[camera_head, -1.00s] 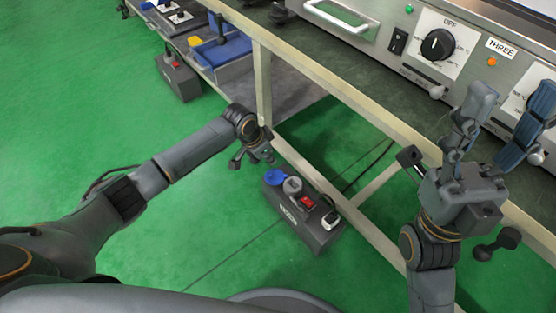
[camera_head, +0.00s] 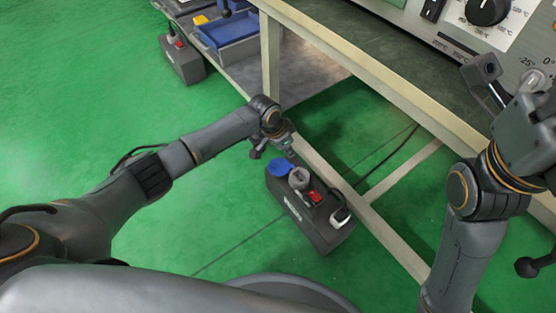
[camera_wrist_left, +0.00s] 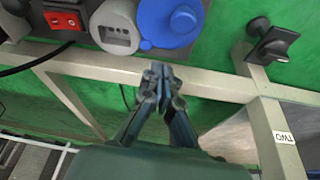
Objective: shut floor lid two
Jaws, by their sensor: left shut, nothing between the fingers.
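The dark floor box (camera_head: 318,215) stands on the green floor by the bench leg. Its round blue lid (camera_head: 280,168) sits open beside the grey socket (camera_head: 299,178), whose holes are uncovered in the left wrist view, where the lid (camera_wrist_left: 170,18) shows at the top. My left gripper (camera_head: 288,154) is shut and empty, close to the lid in the head view. In the left wrist view its fingertips (camera_wrist_left: 160,76) are together, below the lid in the picture; contact is not visible. My right gripper (camera_head: 512,100) is partly cut off at the right edge.
The box also carries a red switch (camera_head: 314,198) and a white plug (camera_head: 341,216). A beige bench frame (camera_head: 340,192) runs behind it. Another floor box (camera_head: 182,60) stands at the upper left. An upside-down TWO label (camera_wrist_left: 284,137) shows on a leg. The floor at left is clear.

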